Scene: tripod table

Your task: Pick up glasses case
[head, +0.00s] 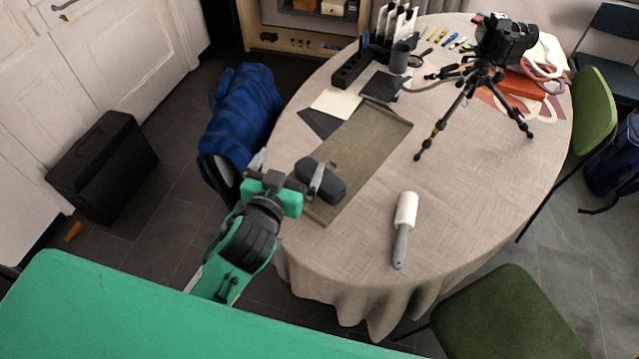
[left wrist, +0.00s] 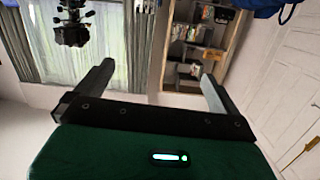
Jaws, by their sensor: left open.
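The glasses case (head: 335,187) is a dark blue-grey, rounded, oblong case lying on the near end of a flat olive-brown tray (head: 365,145) on the table. My left gripper (head: 288,166) is at the table's left edge, beside the case. It is open, and one grey finger overlaps the case in the head view. I cannot tell whether that finger touches it. In the left wrist view the fingers (left wrist: 155,82) are wide apart with nothing between them, and the case does not show. My right gripper is not in view.
A white lint roller (head: 406,208) with a grey handle lies right of the tray. A camera tripod (head: 475,90) stands on the table farther right. A black organiser (head: 353,70) and a cup (head: 400,58) stand at the back. A blue jacket (head: 243,115) hangs left of the table.

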